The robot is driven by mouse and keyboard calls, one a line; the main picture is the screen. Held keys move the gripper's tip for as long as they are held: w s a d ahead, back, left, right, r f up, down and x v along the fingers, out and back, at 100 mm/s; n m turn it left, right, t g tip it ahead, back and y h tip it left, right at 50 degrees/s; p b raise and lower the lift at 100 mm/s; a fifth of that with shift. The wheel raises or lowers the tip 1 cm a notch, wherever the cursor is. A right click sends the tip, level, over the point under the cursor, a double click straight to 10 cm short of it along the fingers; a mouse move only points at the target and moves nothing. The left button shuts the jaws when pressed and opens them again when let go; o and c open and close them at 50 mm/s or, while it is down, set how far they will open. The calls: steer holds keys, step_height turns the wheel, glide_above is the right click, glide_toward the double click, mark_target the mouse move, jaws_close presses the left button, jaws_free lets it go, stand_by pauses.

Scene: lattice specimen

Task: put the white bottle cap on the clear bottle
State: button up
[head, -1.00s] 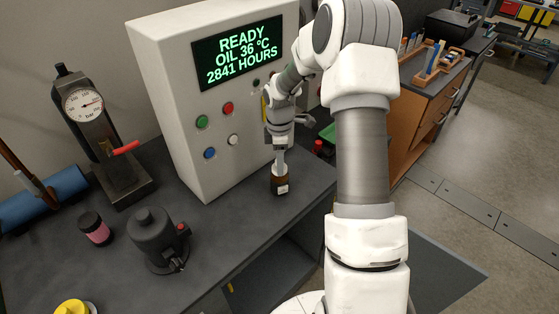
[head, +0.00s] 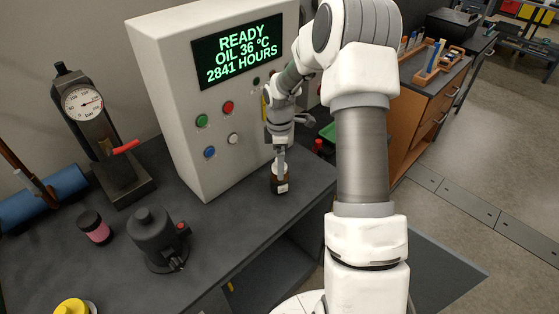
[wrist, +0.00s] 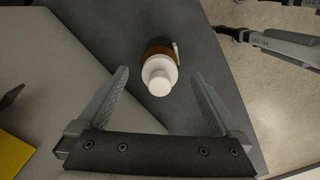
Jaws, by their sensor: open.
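A small brown, amber-looking bottle (head: 279,185) with a pale label stands upright near the front edge of the bench, beside the control cabinet. No clear bottle is evident. In the wrist view, a white stepped top (wrist: 159,72) with a narrower round white end sits over the brown body (wrist: 158,49). I cannot tell whether the white parts are one piece. My gripper (head: 281,150) points down at the bottle top. In the wrist view, my gripper (wrist: 160,78) is open, with one finger on each side of the white top and gaps between them.
The tall control cabinet (head: 178,110) stands close left of the bottle. A dark cylindrical device (head: 157,240), a pink-banded jar (head: 95,228) and a gauge press (head: 95,130) stand farther left. The bench edge is close on the bottle's right.

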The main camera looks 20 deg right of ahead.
steer(key=shift+r, duration=0.1)
steer(key=shift+r+p, duration=1.75)
steer(key=shift+r, duration=0.75)
step_height(320, 180, up, 17)
steer(key=b, duration=0.1)
steer(key=shift+r, duration=0.2)
